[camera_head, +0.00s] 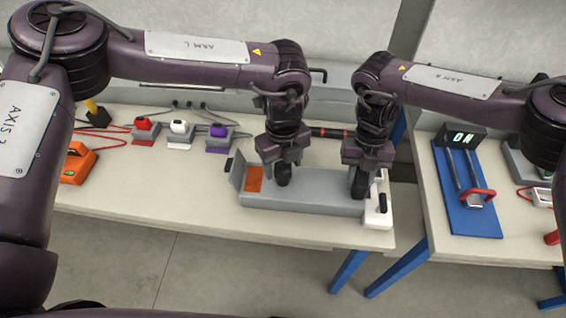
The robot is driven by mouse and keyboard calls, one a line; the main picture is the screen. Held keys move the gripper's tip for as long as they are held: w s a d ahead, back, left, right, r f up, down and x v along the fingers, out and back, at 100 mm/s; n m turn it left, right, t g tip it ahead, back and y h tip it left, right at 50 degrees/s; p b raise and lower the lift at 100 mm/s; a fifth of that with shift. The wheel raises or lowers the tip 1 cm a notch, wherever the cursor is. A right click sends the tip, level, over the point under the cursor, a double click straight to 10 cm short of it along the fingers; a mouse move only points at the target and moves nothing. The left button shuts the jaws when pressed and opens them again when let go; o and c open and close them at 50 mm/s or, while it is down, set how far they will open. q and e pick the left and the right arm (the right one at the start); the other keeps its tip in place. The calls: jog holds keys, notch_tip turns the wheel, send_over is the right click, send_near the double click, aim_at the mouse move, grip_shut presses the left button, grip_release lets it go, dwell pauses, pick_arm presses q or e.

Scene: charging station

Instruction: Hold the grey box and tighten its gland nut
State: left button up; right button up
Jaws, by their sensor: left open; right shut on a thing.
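The long grey box (310,199) lies on the white table near its right front edge. A grey plate stands up at its left end beside an orange patch (254,180). My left gripper (283,178) is open, pointing down over the left middle of the box. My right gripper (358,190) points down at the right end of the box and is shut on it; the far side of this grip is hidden. I cannot make out the gland nut.
A white block with a black handle (382,203) stands right of the box. Red, white and purple connectors (218,131) stand behind left, an orange case (77,163) further left. A gap separates the second table with its blue board (463,205).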

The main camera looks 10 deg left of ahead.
pick_arm(q)
jog(key=shift+f, duration=0.25)
jog(key=c, duration=1)
jog(key=m, duration=0.5)
jog(key=shift+m, duration=0.3)
jog(key=m, duration=0.5)
jog(key=shift+m, duration=0.3)
